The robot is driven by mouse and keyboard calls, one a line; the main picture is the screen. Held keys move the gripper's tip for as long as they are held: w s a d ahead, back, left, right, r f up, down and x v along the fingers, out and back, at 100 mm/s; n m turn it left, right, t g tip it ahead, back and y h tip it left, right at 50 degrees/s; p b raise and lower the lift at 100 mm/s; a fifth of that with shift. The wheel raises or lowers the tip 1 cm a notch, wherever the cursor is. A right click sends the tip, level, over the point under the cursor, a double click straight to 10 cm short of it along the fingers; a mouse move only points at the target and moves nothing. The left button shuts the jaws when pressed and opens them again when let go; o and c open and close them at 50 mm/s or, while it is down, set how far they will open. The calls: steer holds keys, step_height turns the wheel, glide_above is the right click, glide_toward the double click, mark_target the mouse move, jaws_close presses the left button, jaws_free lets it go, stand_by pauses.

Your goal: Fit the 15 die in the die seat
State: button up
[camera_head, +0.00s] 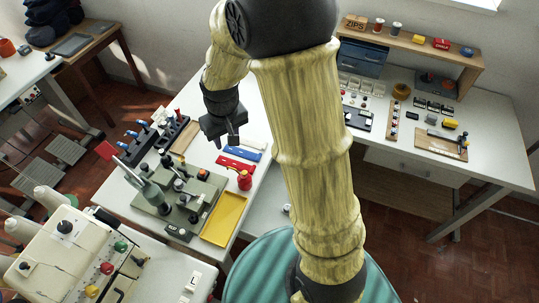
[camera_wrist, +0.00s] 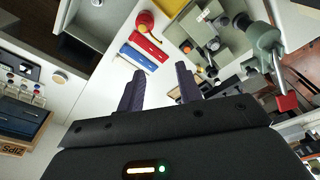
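My gripper (camera_head: 232,140) hangs over the white table beside the green press station (camera_head: 181,222). Black racks (camera_head: 172,142) with several blue-topped pieces stand behind the station. I cannot read any size marks, so I cannot tell which piece is the 15 die. The die seat cannot be made out clearly either.
A yellow tray (camera_head: 224,219) lies at the station's right. A beige machine (camera_head: 62,262) stands front left.

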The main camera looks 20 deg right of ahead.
steer(key=s+d+r+m+t, duration=0.1)
steer(key=s+d+r+m, duration=0.1)
steer(key=s+d, duration=0.6)
steer(key=s+r, duration=0.1)
steer(key=s, duration=0.3)
steer(key=shift+m, duration=0.4)
steer(key=shift+r, duration=0.1)
